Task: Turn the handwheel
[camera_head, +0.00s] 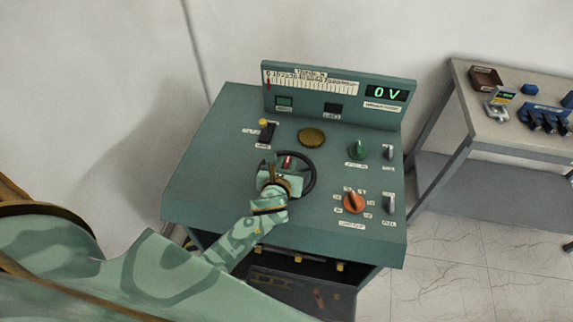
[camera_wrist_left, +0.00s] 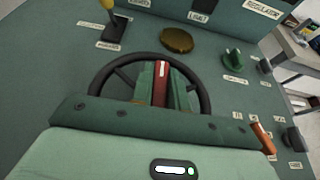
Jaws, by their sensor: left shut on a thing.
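The black handwheel (camera_head: 311,180) sits on the sloping top of the green control desk (camera_head: 200,180). My left gripper (camera_head: 287,165) is over the wheel and shut on it; the arm comes in from the lower left and covers the wheel's left and near side. In the left wrist view the wheel (camera_wrist_left: 207,92) shows as a dark ring with a red stripe (camera_wrist_left: 160,84) between my left gripper's fingers (camera_wrist_left: 161,95). The exact contact is hidden by the gripper body. The display (camera_head: 387,93) reads 0 V. My right gripper is not in view.
Around the wheel are a yellow-tipped lever (camera_head: 265,129), a brass disc (camera_head: 312,137), a green knob (camera_head: 358,149), an orange knob (camera_head: 353,202) and dark switches (camera_head: 389,203). A bench (camera_head: 480,138) with tools stands at right. Floor between is free.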

